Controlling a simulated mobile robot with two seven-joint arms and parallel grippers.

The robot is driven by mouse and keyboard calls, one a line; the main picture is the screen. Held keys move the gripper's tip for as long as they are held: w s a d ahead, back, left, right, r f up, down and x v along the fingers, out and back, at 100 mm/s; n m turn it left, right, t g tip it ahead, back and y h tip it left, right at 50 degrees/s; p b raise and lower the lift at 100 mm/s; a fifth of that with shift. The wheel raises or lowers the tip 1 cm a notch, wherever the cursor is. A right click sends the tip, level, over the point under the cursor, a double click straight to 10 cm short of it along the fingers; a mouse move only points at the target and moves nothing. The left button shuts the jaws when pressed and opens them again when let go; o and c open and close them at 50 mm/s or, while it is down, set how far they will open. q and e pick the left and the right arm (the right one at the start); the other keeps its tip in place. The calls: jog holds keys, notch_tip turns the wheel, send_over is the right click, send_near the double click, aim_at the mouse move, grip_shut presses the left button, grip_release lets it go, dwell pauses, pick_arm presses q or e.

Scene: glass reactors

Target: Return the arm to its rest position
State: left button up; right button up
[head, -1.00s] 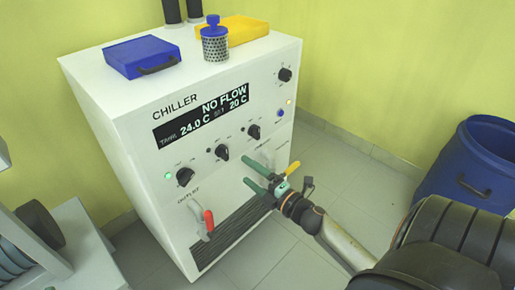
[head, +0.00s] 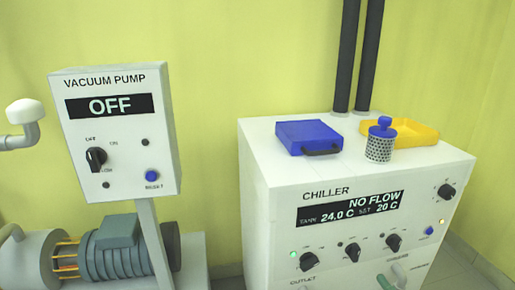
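Neither of my grippers can be made out in the head view, and no arm shows. The white chiller (head: 262,215) stands at the right. Its display (head: 349,207) reads NO FLOW, tank 24.0 C, set 20 C. A green lamp and several black knobs sit below the display. A small green part (head: 385,282) shows at the bottom edge beside a pale fitting (head: 399,274) on the chiller front. It is cut off by the frame, and I cannot tell whether anything touches it.
A blue case (head: 308,136), a blue-capped perforated canister (head: 380,143) and a yellow tray (head: 412,133) are on the chiller top. Two dark pipes (head: 346,60) rise behind. At the left are a vacuum pump panel (head: 120,160) reading OFF and a motor (head: 115,248).

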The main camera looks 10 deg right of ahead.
jog(key=s+a+r+m+y, duration=0.25)
jog(key=a+r+m, duration=0.3)
jog(key=a, duration=0.45)
jog(key=s+a+r+m+y, duration=0.2)
jog(key=s+a+r+m, duration=0.25)
jog(key=a+m, duration=0.4)
pick_arm(q)
jog(key=s+a+f+n+g+y+p, duration=0.2)
jog(key=s+f+g+p, duration=0.4)
jog(key=p, duration=1.7)
jog(key=s+n+g+y, duration=0.1)
jog(key=s+g, duration=0.2)
jog(key=shift+s+a+f+n+y, duration=0.15)
jog(key=shift+a+n+y, duration=0.15)
jog(key=shift+y, duration=0.1)
pick_arm(e)
jog(key=s+d+f+m+g+h, duration=0.1)
jog(key=s+f+g+h, duration=0.3)
jog(key=s+g, duration=0.4)
jog(key=shift+d+f+m+g, duration=0.35)
jog(key=shift+f+m+g, duration=0.2)
jog(key=shift+f, duration=0.25)
jog(key=shift+c, duration=0.2)
